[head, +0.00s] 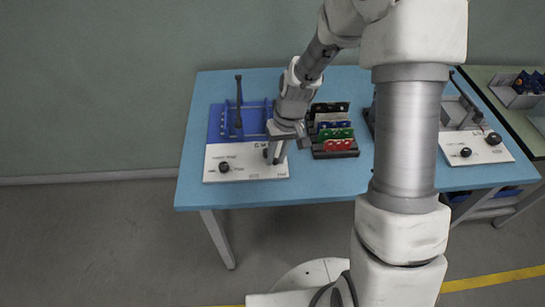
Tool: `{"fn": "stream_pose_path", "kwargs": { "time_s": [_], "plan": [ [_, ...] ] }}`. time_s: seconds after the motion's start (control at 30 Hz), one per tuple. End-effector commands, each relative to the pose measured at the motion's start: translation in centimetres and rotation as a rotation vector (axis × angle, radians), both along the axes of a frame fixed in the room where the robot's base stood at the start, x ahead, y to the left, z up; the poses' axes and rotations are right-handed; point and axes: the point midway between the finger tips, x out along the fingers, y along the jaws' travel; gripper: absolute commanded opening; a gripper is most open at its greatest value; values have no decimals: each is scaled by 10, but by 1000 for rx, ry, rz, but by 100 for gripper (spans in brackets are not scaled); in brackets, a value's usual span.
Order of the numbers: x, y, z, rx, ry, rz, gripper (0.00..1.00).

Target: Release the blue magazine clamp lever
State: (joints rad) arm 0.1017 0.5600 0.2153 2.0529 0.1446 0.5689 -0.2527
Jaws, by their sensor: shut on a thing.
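The blue and white fixture (215,135) stands at the left of the blue table. Its rear part is blue with a blue rail frame, and its front panel is white with a small black knob (224,167). A thin dark lever (238,102) stands upright at the blue part. My gripper (275,157) points down over the right side of the white panel. It is shut on a small dark part there, mostly hidden by the fingers; I cannot tell its shape or whether it is the clamp lever.
A black rack (336,154) with red, green and blue cards stands right of the gripper, close to it. Another white fixture (490,154) with black knobs stands at the table's right, partly behind my arm. A bare strip of table (325,185) runs along the front.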

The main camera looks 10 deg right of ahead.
Motion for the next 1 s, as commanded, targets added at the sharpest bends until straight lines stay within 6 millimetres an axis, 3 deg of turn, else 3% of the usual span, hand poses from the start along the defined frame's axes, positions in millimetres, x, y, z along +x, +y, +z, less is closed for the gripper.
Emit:
{"fn": "stream_pose_path", "kwargs": {
  "time_s": [0.33,0.9,0.93,1.0],
  "plan": [
    [4,-6,1,0,0,152,0],
    [5,-8,0,-1,-2,184,0],
    [5,-8,0,-1,-2,184,29],
    [5,-8,0,-1,-1,183,41]
  ]
}}
